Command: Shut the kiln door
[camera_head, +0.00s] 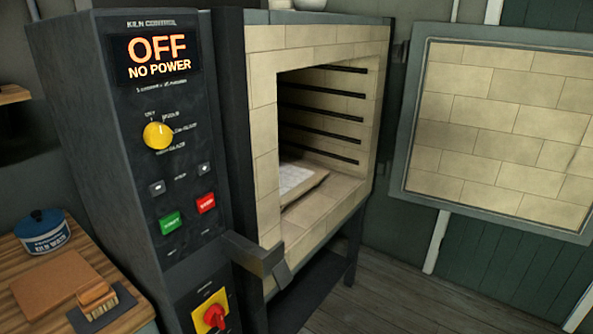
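The kiln (258,120) stands in the middle of the head view, with a brick-lined chamber. Its door (505,125) is swung wide open to the right, with the brick-lined inner face showing and hinges at the kiln's right side. A dark latch bracket (262,258) sticks out at the kiln's front left edge. Inside the chamber, a flat pale shelf slab (300,182) lies on the floor, and several dark element grooves line the wall. Neither of my grippers is in view.
The control panel (155,140) at left reads "OFF NO POWER", with a yellow knob (158,135) and a red-on-yellow switch (213,315). A wooden side table (75,255) holds a blue tin (42,232) and a brush (97,298). Floor (385,290) shows clear front right.

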